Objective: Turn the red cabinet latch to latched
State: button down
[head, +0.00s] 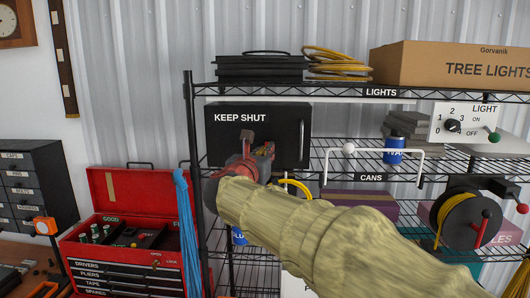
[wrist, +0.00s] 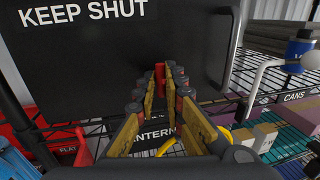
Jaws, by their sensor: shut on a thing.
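The black cabinet (head: 222,140) marked KEEP SHUT stands on the wire shelf, and its door also fills the upper wrist view (wrist: 80,65). The door looks shut. The red latch (wrist: 160,76) shows as a narrow upright red piece at the lower part of the door, between my fingertips. My gripper (head: 264,151) is at the door's lower middle, and in the wrist view its two padded fingers (wrist: 160,86) close on the latch from both sides. The fingers hide much of the latch, and I cannot tell its exact turn. In the head view my gripper and arm cover that spot.
A vertical door handle (head: 301,144) is right of my gripper. A white bar handle (head: 373,145), a blue can (head: 393,153) and a light switch panel (head: 462,124) are farther right. An open red toolbox (head: 120,190) stands lower left. The shelf edge runs below the cabinet.

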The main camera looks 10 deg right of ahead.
jog(key=shift+m, duration=0.3)
jog(key=m+y+b, duration=0.1)
jog(key=m+b, duration=0.2)
jog(key=m, duration=0.2)
jog(key=m+y+b, duration=0.1)
jog(key=m+b, duration=0.3)
jog(key=m, duration=0.1)
jog(key=m+y+b, duration=0.2)
jog(key=m+b, duration=0.1)
jog(key=m, duration=0.2)
jog(key=shift+s+d+r+g, duration=0.1)
jog(key=shift+d+r+g, duration=0.15)
jog(key=shift+g, duration=0.15)
dwell(0.6)
jog(key=c, duration=1.9)
grip_release()
jog(key=shift+s, duration=0.1)
